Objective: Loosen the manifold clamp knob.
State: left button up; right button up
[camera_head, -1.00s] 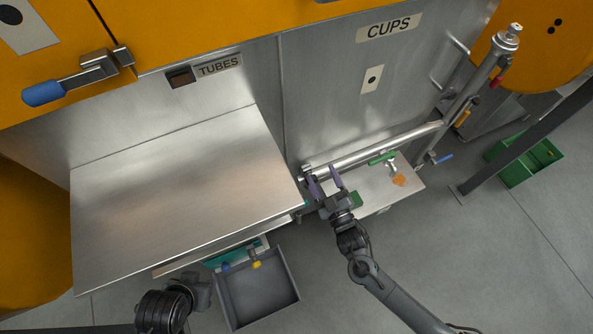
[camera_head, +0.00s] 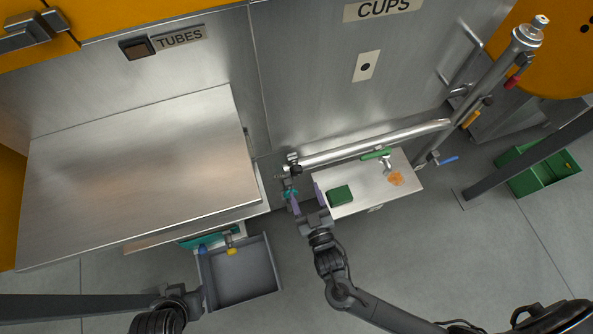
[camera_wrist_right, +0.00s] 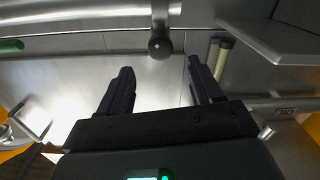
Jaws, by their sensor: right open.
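The manifold pipe (camera_head: 370,144) runs along the front of the CUPS panel. A dark clamp (camera_head: 293,162) sits at its left end. In the right wrist view a round black knob (camera_wrist_right: 160,47) hangs below a metal fitting on the pipe (camera_wrist_right: 80,22). My right gripper (camera_head: 305,195) is open and empty, just below the clamp. In the wrist view its two fingers (camera_wrist_right: 158,85) point toward the knob, which lies beyond the tips and between their lines, apart from them. My left gripper (camera_head: 184,291) is at the lower left beside the grey bin; its jaws are not clear.
A steel shelf (camera_head: 390,187) right of my right gripper carries a green block (camera_head: 340,194), a green-handled tool (camera_head: 376,154) and an orange patch (camera_head: 396,179). A large steel table (camera_head: 140,175) lies left. A grey bin (camera_head: 276,262) stands below it. A green crate (camera_head: 535,178) is far right.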

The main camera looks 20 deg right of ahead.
aim_at(297, 173)
jog(key=w+b, duration=0.2)
jog(key=w, duration=0.6)
jog(key=shift+w+d, duration=0.1)
jog(key=shift+d, duration=0.05)
jog(key=c, duration=1)
jog(key=shift+r+p, duration=0.2)
jog(key=shift+p, duration=0.3)
jog(key=shift+c, duration=0.2)
jog(key=shift+f+n+p, duration=0.1)
jog(key=shift+n+p, duration=0.5)
jog(key=shift+n, duration=0.1)
jog(key=shift+f, duration=0.1)
jog(key=o, duration=1)
jog(key=shift+o, duration=0.2)
